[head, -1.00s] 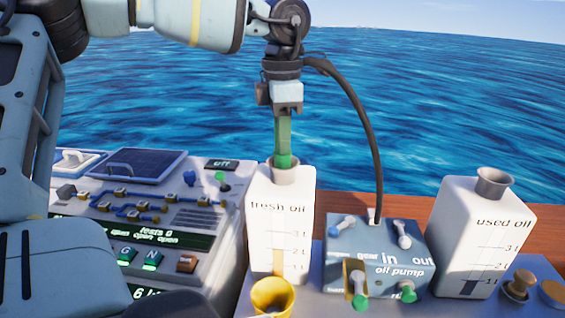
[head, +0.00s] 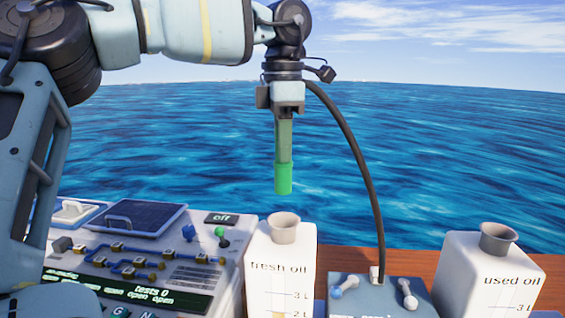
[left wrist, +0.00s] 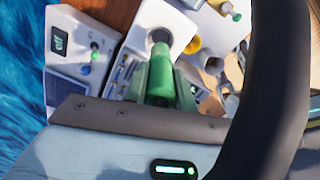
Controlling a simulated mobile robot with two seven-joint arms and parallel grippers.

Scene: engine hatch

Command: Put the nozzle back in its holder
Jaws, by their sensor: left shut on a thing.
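My left gripper (head: 284,150) points down, shut on the green nozzle (head: 283,180). The nozzle hangs upright in the air, clear above the grey neck of the white fresh oil container (head: 282,260). A black hose (head: 355,165) arcs from the gripper's side down to the oil pump box (head: 375,292). In the left wrist view the nozzle (left wrist: 161,82) sits between the fingers, its tip overlapping the container's neck in the picture. A yellow cup (left wrist: 193,44) shows beside that container; I cannot tell whether it is the holder. My right gripper is out of view.
The used oil container (head: 490,275) stands at the right with an open grey neck. A control panel (head: 130,262) with blue pipes and switches is at the left. Open air and sea lie around the gripper. The black hose spans the space to its right.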

